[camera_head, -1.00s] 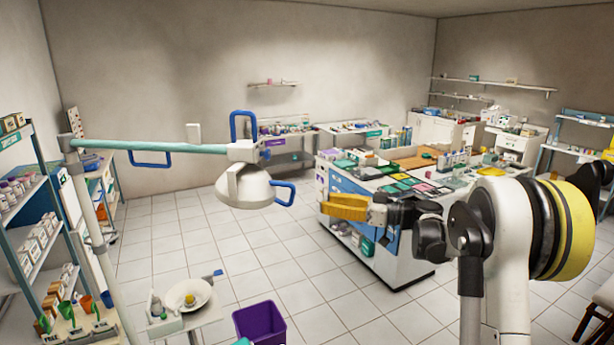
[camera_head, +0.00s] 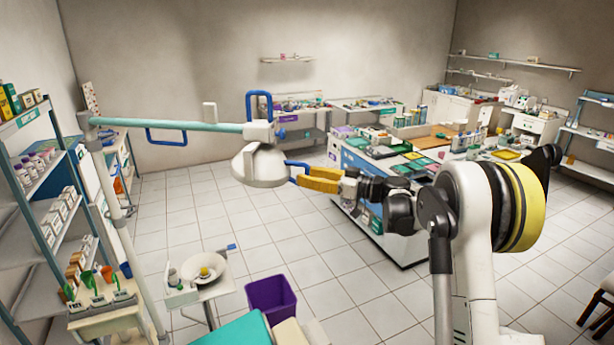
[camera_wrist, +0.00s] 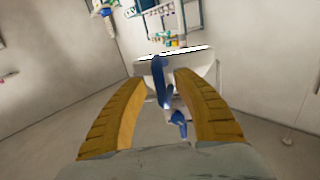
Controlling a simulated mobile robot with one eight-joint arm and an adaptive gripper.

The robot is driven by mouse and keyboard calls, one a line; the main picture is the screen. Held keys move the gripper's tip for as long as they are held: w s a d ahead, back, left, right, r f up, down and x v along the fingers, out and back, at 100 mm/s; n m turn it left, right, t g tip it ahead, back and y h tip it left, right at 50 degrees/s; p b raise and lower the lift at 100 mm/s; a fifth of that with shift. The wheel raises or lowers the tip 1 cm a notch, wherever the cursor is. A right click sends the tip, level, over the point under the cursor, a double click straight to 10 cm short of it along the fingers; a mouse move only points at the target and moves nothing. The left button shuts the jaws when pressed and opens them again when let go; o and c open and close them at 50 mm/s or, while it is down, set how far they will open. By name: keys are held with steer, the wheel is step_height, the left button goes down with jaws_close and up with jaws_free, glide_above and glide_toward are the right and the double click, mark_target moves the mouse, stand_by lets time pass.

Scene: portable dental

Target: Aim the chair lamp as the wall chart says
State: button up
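The chair lamp (camera_head: 258,168) has a white domed head hanging from a pale green arm (camera_head: 170,124). A blue loop handle (camera_head: 295,167) sticks out of its right side, and another blue loop (camera_head: 259,104) stands on top. My gripper (camera_head: 310,180) has yellow fingers at the side handle. In the wrist view, my gripper (camera_wrist: 160,105) is open, with the blue handle (camera_wrist: 160,72) between the fingers and a gap on each side. The white lamp head (camera_wrist: 203,64) is just beyond, with a bright strip along its edge. No wall chart is readable.
A purple bin (camera_head: 271,295) and a small basin (camera_head: 203,269) are on the near side below the lamp. A stocked shelf (camera_head: 45,190) stands at left. A loaded counter (camera_head: 380,236) is behind my arm. Tiled floor is open between.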

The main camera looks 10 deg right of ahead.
steer(key=shift+c, duration=0.5)
jaws_close()
steer(key=shift+d+r+g+h+p, duration=0.15)
steer(key=shift+r+g+h+p, duration=0.5)
steer(key=shift+r, duration=0.75)
steer(key=shift+s+r+h+p, duration=0.15)
steer(key=shift+r+h+p, duration=0.35)
steer(key=shift+h+p, duration=0.05)
steer(key=shift+f, duration=0.1)
steer(key=shift+o, duration=0.5)
jaws_free()
steer(key=shift+d, duration=0.1)
steer(key=v, duration=1.2)
